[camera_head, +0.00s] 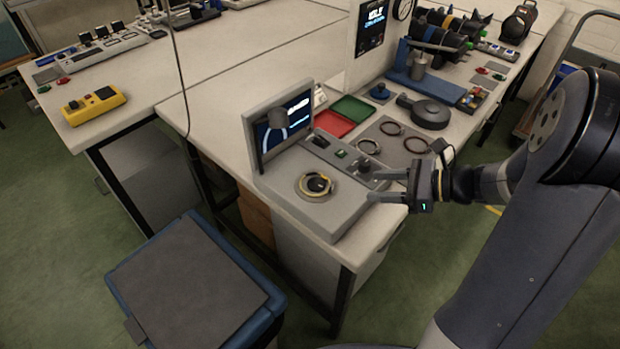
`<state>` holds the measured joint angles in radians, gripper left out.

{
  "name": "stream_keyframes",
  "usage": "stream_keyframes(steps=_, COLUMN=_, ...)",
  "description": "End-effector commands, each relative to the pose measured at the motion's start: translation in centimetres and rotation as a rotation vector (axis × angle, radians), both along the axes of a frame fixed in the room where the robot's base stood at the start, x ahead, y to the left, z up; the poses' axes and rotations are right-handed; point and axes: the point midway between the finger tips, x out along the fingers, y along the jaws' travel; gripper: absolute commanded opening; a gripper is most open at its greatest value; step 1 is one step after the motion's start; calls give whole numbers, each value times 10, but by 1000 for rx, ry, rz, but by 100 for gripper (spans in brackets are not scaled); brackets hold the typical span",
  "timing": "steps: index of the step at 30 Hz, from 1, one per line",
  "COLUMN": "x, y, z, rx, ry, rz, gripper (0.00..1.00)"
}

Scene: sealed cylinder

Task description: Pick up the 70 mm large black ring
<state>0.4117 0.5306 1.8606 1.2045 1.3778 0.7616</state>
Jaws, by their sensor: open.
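Three thin dark rings lie flat on a grey mat (388,152) on the bench, behind my gripper. The right ring (416,154) looks the largest, though the view is too small to be sure of its size. Another ring (392,135) lies at the back of the mat, and a smaller ring (368,153) lies at its left. My gripper (371,186) is open and empty, its fingers pointing left. In the picture it is nearer than the mat and beside the grey testing device; its height above the bench is hard to tell.
The grey device (345,215) with a screen (283,125) bears a round yellow-and-black part (316,185). Red (332,123) and green (352,108) trays lie behind it.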

Motion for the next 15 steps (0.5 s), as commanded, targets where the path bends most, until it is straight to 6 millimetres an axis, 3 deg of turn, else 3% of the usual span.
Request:
stream_keyframes(steps=6, x=7, y=32, z=-13, rx=-1, ry=1, rz=6, gripper=47)
stream_keyframes(steps=15, x=15, y=53, z=-24, rx=-2, ry=1, rz=7, gripper=47)
